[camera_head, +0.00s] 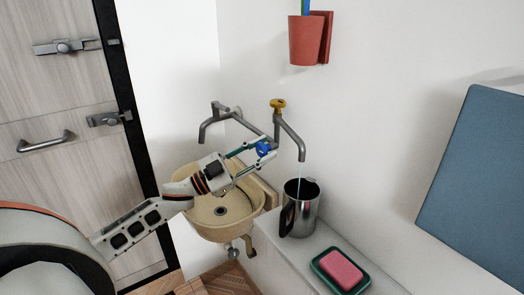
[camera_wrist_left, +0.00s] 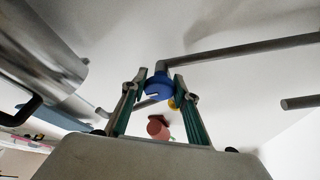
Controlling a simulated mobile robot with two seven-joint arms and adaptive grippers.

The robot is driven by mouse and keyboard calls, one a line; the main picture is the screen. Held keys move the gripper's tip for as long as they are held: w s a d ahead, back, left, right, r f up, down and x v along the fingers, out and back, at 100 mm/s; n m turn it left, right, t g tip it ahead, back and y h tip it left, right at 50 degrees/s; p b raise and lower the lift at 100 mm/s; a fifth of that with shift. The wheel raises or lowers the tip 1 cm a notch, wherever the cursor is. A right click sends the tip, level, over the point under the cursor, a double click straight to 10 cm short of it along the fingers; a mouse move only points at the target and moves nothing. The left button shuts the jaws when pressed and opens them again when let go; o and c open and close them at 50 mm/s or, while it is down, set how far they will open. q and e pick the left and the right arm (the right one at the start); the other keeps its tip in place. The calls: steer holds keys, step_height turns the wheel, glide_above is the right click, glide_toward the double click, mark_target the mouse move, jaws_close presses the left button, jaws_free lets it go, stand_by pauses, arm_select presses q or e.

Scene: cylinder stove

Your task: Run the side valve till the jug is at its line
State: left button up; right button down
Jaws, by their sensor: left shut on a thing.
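A blue valve knob (camera_head: 263,149) sits on the wall pipework below a yellow knob (camera_head: 278,104). It also shows in the left wrist view (camera_wrist_left: 157,87), between my fingers. My left gripper (camera_head: 259,152) is shut on the blue knob. A shiny metal jug (camera_head: 301,212) with a dark handle stands upright on the white ledge under the right spout (camera_head: 294,138). A thin stream of water (camera_head: 299,172) runs from that spout into the jug. The water level and any line in the jug cannot be made out. My right gripper is not in view.
A beige basin (camera_head: 195,224) lies below the left spout (camera_head: 204,127). A pink soap (camera_head: 341,269) in a green dish is in front of the jug. A red cup (camera_head: 306,40) hangs on the wall above. A blue panel (camera_head: 480,180) is at right.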

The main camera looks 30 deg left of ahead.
arm_select(q)
steer(key=shift+m+g+h, duration=0.3)
steer(key=shift+m+g, duration=0.2)
steer(key=shift+m, duration=0.6)
steer(key=o, duration=1.1)
steer(key=shift+c, duration=0.2)
steer(key=v, duration=1.2)
steer(key=shift+r, duration=0.1)
